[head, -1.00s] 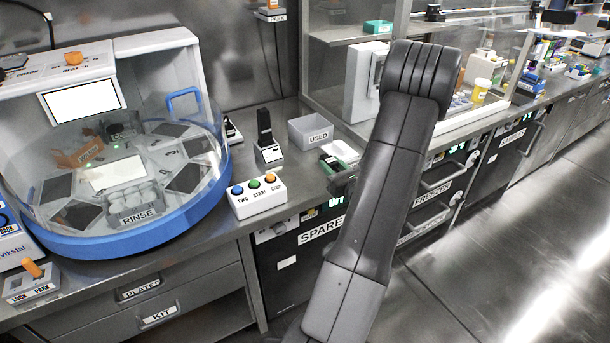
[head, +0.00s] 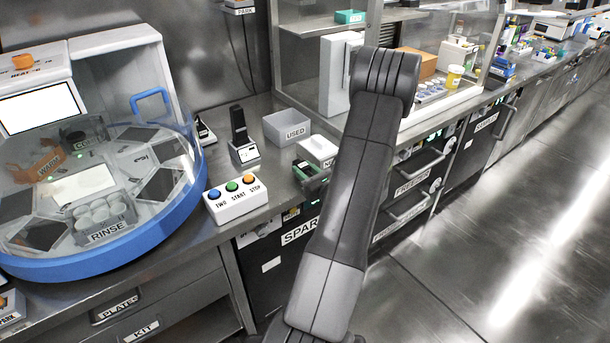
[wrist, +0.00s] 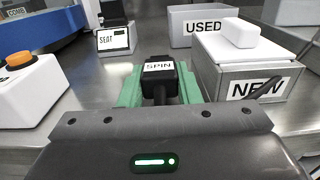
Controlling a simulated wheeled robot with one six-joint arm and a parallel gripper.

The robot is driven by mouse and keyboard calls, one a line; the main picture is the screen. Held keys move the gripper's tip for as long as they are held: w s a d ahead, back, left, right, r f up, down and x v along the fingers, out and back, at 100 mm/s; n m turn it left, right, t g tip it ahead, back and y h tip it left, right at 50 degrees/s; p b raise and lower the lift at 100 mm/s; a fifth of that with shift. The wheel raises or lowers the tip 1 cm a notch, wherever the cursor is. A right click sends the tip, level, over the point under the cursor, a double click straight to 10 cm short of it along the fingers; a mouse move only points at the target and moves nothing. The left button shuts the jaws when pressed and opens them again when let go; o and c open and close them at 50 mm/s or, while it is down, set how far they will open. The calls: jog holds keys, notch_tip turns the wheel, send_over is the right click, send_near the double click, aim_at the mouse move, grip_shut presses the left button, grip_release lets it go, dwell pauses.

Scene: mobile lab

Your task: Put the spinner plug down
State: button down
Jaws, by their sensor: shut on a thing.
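The spinner plug (wrist: 158,72) is a black block with a white "SPIN" label. In the wrist view it sits between the green fingertips of my gripper (wrist: 158,86), which is shut on it. The plug's lower end is hidden by the gripper body, so I cannot tell whether it touches the bench. In the head view my gripper (head: 311,174) shows as a green and dark shape over the bench's front part, partly behind my arm; the plug is not clear there.
A "SEAT" stand (wrist: 114,41) with a black upright piece is ahead left. The "USED" bin (wrist: 202,27) is behind, and the "NEW" box (wrist: 248,82) is close right. A button box (head: 236,197) stands left. Bare bench lies between the stand and the bin.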

jog(key=shift+f, duration=0.8)
jog(key=shift+f, duration=0.15)
jog(key=shift+f+b, duration=0.1)
jog(key=shift+b, duration=0.2)
jog(key=c, duration=1.1)
grip_release()
jog(key=shift+o, duration=0.2)
